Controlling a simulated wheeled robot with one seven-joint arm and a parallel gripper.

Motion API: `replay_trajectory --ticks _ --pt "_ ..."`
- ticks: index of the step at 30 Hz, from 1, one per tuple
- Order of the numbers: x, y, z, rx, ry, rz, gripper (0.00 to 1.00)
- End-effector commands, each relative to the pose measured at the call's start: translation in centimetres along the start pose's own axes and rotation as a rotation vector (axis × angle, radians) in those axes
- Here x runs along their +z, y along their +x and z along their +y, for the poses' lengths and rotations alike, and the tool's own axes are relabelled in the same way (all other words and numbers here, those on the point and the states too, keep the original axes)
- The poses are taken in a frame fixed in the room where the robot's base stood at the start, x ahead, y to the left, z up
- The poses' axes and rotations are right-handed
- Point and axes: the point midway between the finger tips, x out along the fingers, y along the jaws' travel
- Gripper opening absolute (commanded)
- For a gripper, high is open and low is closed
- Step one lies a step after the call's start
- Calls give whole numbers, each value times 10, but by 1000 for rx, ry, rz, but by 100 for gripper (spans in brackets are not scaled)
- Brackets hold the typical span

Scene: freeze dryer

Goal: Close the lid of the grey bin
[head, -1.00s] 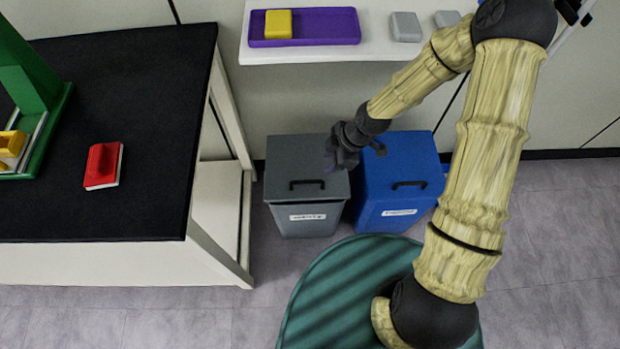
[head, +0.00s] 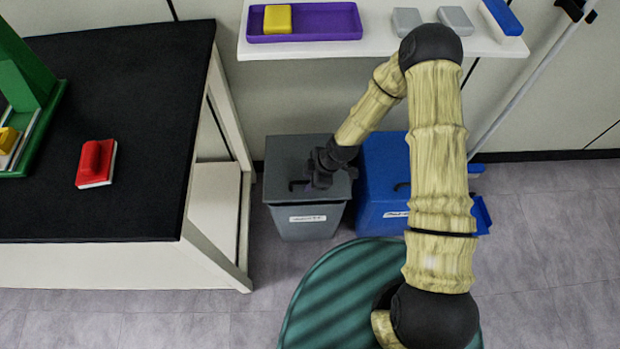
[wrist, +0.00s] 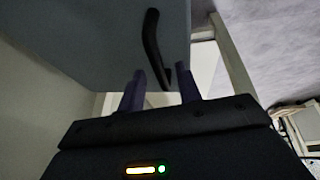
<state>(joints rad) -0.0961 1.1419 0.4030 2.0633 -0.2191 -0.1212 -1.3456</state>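The grey bin (head: 307,221) stands on the floor between the black-topped table and the blue bin. Its flat grey lid (head: 283,155) looks down on the bin in the head view, with no clear gap at the rim. My gripper (head: 309,185) is over the front right part of the lid, at the black handle, and partly hides it. In the wrist view the lid (wrist: 95,35) shows with its curved black handle (wrist: 152,42). There my gripper (wrist: 160,80) has its two fingers apart, with the handle's end between or just beyond them. I cannot tell if they touch.
The blue bin (head: 375,205) stands close on the right, partly behind my arm. The black-topped table (head: 120,90) is on the left, with a red object (head: 96,165) on it. A white shelf (head: 380,45) with a purple tray (head: 340,20) is above the bins.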

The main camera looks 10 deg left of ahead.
Motion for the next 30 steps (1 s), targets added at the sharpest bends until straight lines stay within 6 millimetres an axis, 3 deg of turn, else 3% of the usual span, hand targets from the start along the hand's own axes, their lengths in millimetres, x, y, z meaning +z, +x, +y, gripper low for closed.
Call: replay_trajectory --ticks 5,10,17,25,30 --pt "0 0 0 0 0 0 34" --pt "0 0 0 0 0 0 1" --pt "1 1 -1 -1 0 0 0" --pt "12 27 -13 -3 1 -2 0" --pt "13 29 -16 -6 2 -2 0"
